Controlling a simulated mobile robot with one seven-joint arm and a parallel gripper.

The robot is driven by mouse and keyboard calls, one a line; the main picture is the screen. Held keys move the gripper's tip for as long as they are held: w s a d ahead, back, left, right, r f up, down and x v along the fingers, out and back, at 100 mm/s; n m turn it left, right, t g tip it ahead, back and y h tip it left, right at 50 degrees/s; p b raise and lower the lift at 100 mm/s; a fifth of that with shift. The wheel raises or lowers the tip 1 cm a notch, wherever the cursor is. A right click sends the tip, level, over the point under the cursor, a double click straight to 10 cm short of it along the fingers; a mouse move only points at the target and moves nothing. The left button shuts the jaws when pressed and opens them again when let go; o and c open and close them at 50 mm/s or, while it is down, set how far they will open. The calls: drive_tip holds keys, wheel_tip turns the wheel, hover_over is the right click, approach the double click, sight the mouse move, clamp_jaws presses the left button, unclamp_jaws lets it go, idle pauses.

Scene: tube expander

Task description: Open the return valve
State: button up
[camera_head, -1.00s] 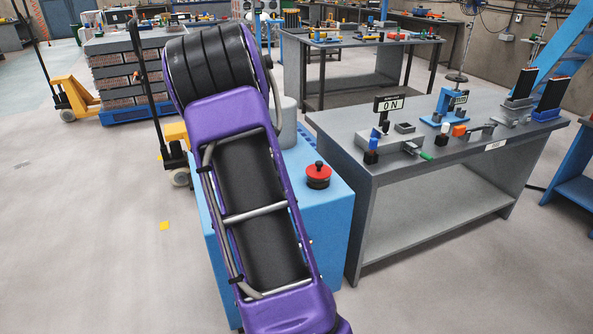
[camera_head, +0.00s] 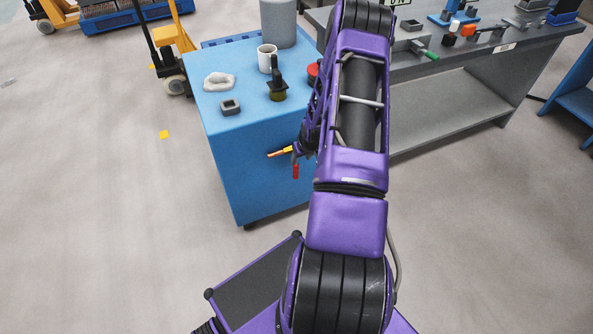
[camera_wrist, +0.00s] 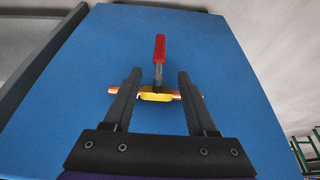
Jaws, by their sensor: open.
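The return valve (camera_head: 280,153) sits on the front side of the blue cabinet, a yellow body on a copper pipe, with its red handle (camera_head: 295,170) hanging down across the pipe. In the wrist view the yellow body (camera_wrist: 155,93) lies between the finger lines, and the red handle (camera_wrist: 159,48) points up the picture, square to the pipe, beyond the fingertips. My gripper (camera_wrist: 159,74) is open, one finger on each side of the valve. I see no finger clearly touching the handle. In the head view my arm mostly hides the gripper.
A grey workbench (camera_head: 450,65) stands to the right.

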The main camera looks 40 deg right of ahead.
sight(297, 167)
drive_tip(key=b+x, duration=0.2)
drive_tip(key=x, duration=1.1)
clamp_jaws()
idle(1.0)
